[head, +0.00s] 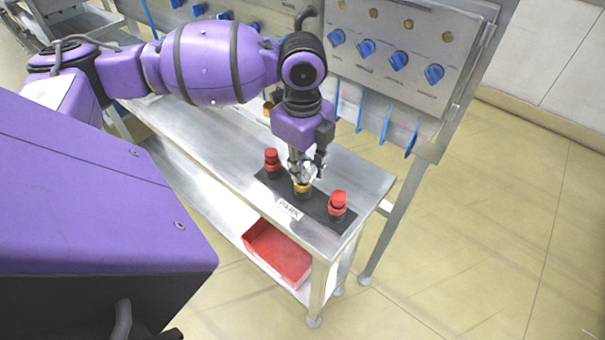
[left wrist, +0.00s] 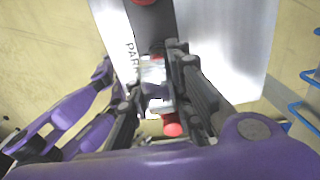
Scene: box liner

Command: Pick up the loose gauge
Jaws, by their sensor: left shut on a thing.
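My left gripper (head: 306,172) points down over the black strip (head: 318,213) marked PARK on the steel bench. It is shut on the loose gauge, whose yellow-brass lower part (head: 302,188) shows below the fingertips, between two red-topped pieces. In the left wrist view the gripper (left wrist: 158,85) has a pale, shiny piece between its fingers; the fingers hide much of it. I cannot tell whether the gauge still touches the strip. My right gripper is in neither view.
The red-topped pieces (head: 272,160) and (head: 338,203) stand close on either side. A panel with blue knobs (head: 397,61) rises behind the bench (head: 225,140). A red bin (head: 278,252) sits on the lower shelf. Floor right of the bench is clear.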

